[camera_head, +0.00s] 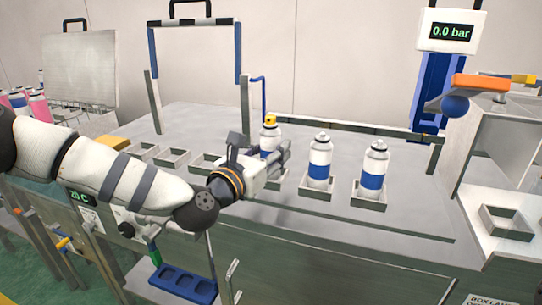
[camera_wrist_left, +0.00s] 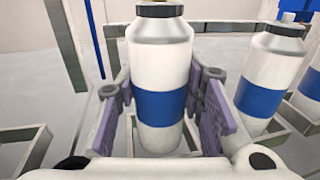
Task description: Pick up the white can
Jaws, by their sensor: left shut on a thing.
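My left gripper (camera_head: 277,155) is shut on a white can (camera_head: 270,134) with a blue band, the leftmost of three in a row; in the head view a yellow piece shows at its top. In the left wrist view the can (camera_wrist_left: 161,60) stands upright between the purple finger pads, gripped around its blue band. Its base is hidden in the head view, so I cannot tell whether it is lifted. Two similar cans, the middle can (camera_head: 319,152) and the right can (camera_head: 374,158), stand upright in square holders to its right. My right gripper is not in view.
Empty square holders (camera_head: 174,157) line the table left of the held can. A gauge display (camera_head: 452,31) reading 0.0 bar stands at the back right, near an orange-topped fixture (camera_head: 480,82). Pink cans (camera_head: 38,107) are at far left. The table front (camera_head: 330,215) is clear.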

